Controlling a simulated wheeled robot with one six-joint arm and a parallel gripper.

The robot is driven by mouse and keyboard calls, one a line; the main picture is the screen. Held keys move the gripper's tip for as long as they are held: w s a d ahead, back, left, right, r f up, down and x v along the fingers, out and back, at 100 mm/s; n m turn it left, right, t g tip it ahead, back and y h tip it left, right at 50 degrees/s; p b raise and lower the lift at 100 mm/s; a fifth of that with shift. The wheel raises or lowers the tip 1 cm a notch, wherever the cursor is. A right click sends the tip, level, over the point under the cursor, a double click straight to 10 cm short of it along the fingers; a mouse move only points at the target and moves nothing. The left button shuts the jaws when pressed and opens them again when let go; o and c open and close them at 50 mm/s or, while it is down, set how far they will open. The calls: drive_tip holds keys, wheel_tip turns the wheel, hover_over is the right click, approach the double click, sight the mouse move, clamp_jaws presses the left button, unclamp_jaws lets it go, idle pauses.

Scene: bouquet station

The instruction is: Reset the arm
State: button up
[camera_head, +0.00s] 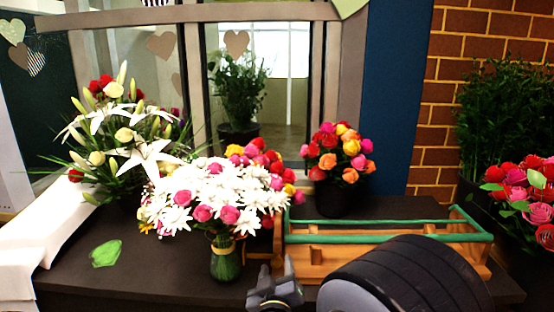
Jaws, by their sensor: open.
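My arm comes in from the bottom edge, right of the middle, as a large dark rounded link. A grey part by its left side looks like my gripper (275,288). It is open, and I see nothing held in it. It is at the front of the dark table (150,278), just right of a glass vase (225,262) with a bouquet of white daisies and pink roses (212,195). The lower part of my gripper is cut off by the frame, and my arm hides part of the table.
A wooden crate with green rims (375,228) stands behind my arm. A dark pot of colourful roses (342,200) is behind it. White lilies (125,140) stand at the left. A green leaf or heart (105,253) lies on the clear left part of the table. More roses (525,195) are at the right.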

drive_tip(key=m+b, duration=0.2)
drive_tip(key=m, duration=0.3)
drive_tip(key=shift+m, duration=0.4)
drive_tip(key=shift+d+b, duration=0.1)
drive_tip(key=shift+b, duration=0.25)
